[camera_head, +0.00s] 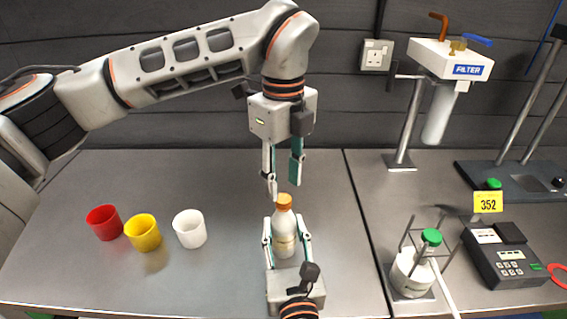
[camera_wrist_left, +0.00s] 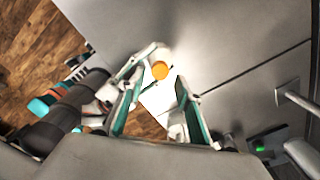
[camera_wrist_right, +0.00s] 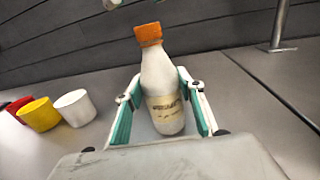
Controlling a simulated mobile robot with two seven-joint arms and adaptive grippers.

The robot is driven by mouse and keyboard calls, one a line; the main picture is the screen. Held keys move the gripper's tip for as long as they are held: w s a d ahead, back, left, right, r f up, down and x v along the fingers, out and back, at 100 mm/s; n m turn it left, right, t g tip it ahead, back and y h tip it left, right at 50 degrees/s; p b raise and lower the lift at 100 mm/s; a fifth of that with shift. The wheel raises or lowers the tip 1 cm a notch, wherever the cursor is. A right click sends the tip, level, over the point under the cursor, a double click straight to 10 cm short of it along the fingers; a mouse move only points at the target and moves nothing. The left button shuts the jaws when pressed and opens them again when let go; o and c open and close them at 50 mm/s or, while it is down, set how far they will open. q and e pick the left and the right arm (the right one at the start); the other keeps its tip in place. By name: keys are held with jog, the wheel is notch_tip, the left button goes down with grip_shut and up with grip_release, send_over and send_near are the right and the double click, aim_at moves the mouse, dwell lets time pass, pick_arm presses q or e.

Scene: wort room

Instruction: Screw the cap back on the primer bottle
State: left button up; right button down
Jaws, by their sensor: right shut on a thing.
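The primer bottle (camera_head: 284,238) is white with a pale label and stands upright on the grey bench. The orange cap (camera_head: 284,200) sits on its top; whether it is threaded tight cannot be told. The bottle (camera_wrist_right: 162,78) and cap (camera_wrist_right: 148,34) also show in the right wrist view. My right gripper (camera_head: 285,233) is shut on the bottle's body, one finger on each side. My left gripper (camera_head: 284,186) points down just above the cap, open and empty. In the left wrist view the cap (camera_wrist_left: 160,70) appears between its fingertips, beyond them.
A red cup (camera_head: 104,222), a yellow cup (camera_head: 143,233) and a white cup (camera_head: 189,229) stand at left. At right are a green-capped bottle (camera_head: 412,275) in a wire rack, a dark meter (camera_head: 506,258) and a filter stand (camera_head: 400,140). The bench between cups and bottle is clear.

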aim_at(283, 198)
pick_arm(q)
jog(key=shift+f, duration=1.9)
grip_shut()
jog(key=m, duration=0.5)
jog(key=shift+r+m, duration=0.1)
jog(key=shift+m, duration=0.2)
jog(key=m, duration=0.5)
jog(key=shift+m, duration=0.4)
jog(key=m, duration=0.5)
jog(key=shift+m, duration=0.3)
jog(key=m, duration=0.4)
jog(key=shift+o, duration=0.9)
grip_release()
